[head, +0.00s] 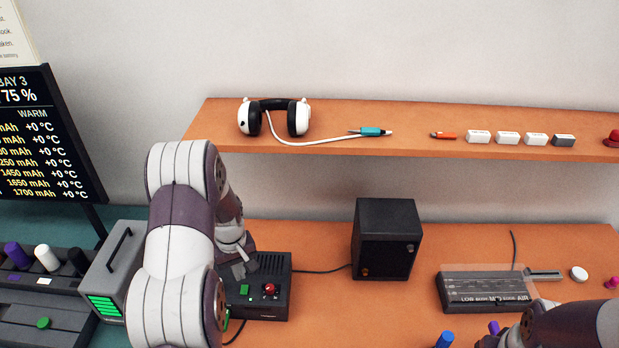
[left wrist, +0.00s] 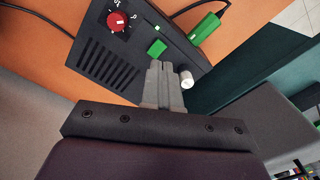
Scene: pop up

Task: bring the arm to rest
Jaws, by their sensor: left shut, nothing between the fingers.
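My left arm (head: 180,240) comes in at the left and its gripper (head: 244,268) is over the black control box (head: 272,308). In the left wrist view the two grey fingers of the left gripper (left wrist: 162,66) are shut together with nothing between them. They point at the box (left wrist: 115,62), near its green button (left wrist: 157,47) and white knob (left wrist: 187,79). I cannot tell whether they touch it. My right arm (head: 565,328) shows at the lower right; its gripper is mostly cut off by the frame edge.
A grey charger unit (head: 120,262) and a screen (head: 45,130) stand left of my left arm. A black speaker box (head: 386,238) stands mid-table. A dark case (head: 470,290) lies right of it. A shelf (head: 350,150) holds headphones (head: 274,116) and small blocks.

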